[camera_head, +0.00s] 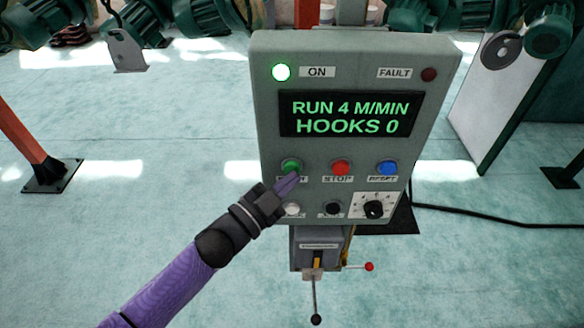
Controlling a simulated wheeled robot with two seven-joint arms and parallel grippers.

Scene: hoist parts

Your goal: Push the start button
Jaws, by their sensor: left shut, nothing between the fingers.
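The grey control panel (345,140) stands upright in the middle of the head view. The green start button (291,166) is at the left of its middle row; its label below is mostly covered by my gripper. My left gripper (288,183) is shut and empty, with its fingertips just below the green button. Whether they touch it I cannot tell. The display (345,115) reads "RUN 4 M/MIN" and "HOOKS 0". My right gripper is not in view.
A red STOP button (340,168) and a blue RESET button (387,168) share the row. Below are a white button (292,209), a black button (333,208) and a rotary knob (373,209). A lever box (318,248) hangs under the panel.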

